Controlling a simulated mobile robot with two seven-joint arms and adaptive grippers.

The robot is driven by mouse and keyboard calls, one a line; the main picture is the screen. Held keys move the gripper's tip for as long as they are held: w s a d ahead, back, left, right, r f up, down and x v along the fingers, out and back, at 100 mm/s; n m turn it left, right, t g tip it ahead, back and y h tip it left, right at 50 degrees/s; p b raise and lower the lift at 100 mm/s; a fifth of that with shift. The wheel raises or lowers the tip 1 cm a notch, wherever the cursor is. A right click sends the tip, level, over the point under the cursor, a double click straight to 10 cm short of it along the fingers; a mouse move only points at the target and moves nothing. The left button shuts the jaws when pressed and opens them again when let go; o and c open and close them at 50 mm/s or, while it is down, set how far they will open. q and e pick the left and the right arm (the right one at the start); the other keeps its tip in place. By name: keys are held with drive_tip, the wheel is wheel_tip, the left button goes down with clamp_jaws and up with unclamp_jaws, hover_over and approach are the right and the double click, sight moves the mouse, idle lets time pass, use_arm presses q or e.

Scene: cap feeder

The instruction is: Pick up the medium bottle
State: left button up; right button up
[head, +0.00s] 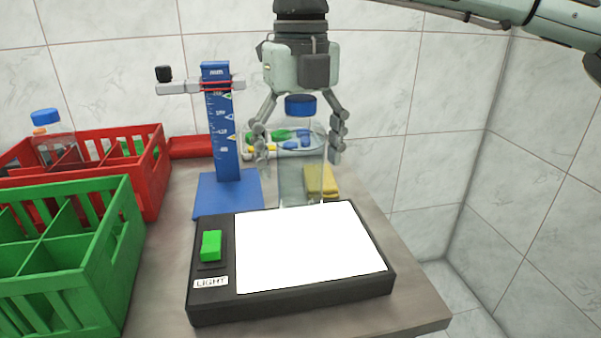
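A clear bottle with a blue cap (301,180) stands upright at the back edge of the light panel. I cannot tell its size class for certain. My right gripper (299,152) points down from above, with one finger on each side of the bottle. Its fingers are spread, and gaps show between them and the bottle. Another clear bottle with a blue cap (47,117) stands in the red crate (152,185) at the left. My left gripper is out of view.
The black light panel (210,300) with a lit white top and green switch (211,245) lies in front. A blue height gauge (223,130) stands left of the gripper. A tray of caps (255,155) and a yellow item (322,180) lie behind. A green crate (75,270) is front left.

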drive_tip(key=c, duration=1.6)
drive_tip(key=shift+r, duration=0.1)
drive_tip(key=shift+c, duration=0.2)
